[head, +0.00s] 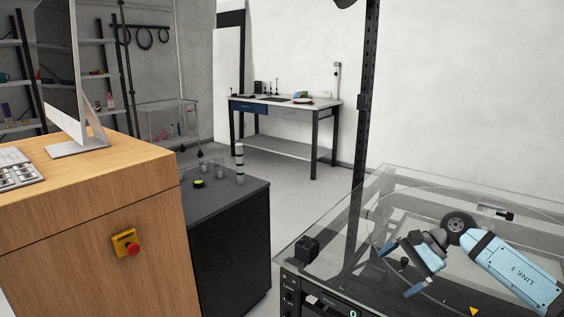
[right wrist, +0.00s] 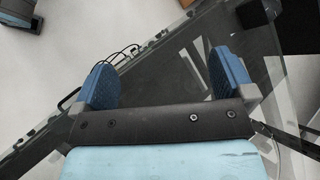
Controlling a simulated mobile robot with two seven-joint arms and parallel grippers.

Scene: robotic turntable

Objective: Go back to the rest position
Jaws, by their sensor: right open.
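My right gripper (head: 401,268) is in the lower right of the head view, over the glass-topped turntable table (head: 335,222). Its two blue fingers are apart with nothing between them. In the right wrist view the open gripper (right wrist: 165,80) shows the same empty gap, with glass and dark frame parts below. I cannot tell its exact height above the glass. My left gripper is in neither view.
A wooden desk (head: 95,200) with a monitor (head: 62,75) and a red stop button (head: 133,249) stands at left. A dark cabinet (head: 232,235) adjoins it. A dark post (head: 363,120) rises by the glass table. A workbench (head: 285,103) stands at the back wall, with open floor before it.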

